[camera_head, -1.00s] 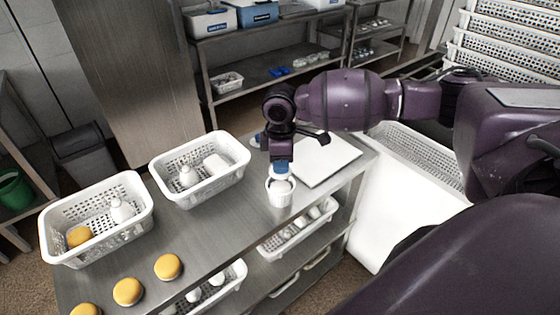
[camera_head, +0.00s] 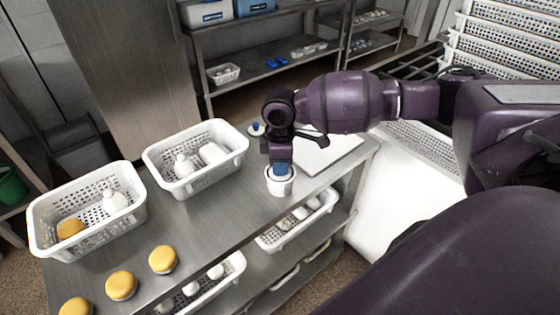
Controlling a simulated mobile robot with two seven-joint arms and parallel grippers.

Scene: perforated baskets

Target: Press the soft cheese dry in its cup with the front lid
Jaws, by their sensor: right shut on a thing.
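The white cup (camera_head: 280,186) stands upright on the steel table, near its front right edge. My right gripper (camera_head: 281,163) is directly above it, pointing down and shut on the blue knob of a lid (camera_head: 281,170). The lid sits low in the cup's mouth, within the rim. The soft cheese is hidden under the lid, so I cannot tell how far it is pressed. A second lid with a blue knob (camera_head: 256,129) lies farther back on the table, left of the white board. My left gripper is out of view.
A white board (camera_head: 325,153) lies behind and right of the cup. Two perforated baskets (camera_head: 196,160) (camera_head: 87,212) with white bottles stand to the left. Several yellow-topped round pieces (camera_head: 163,259) line the front left edge. The table between baskets and cup is clear.

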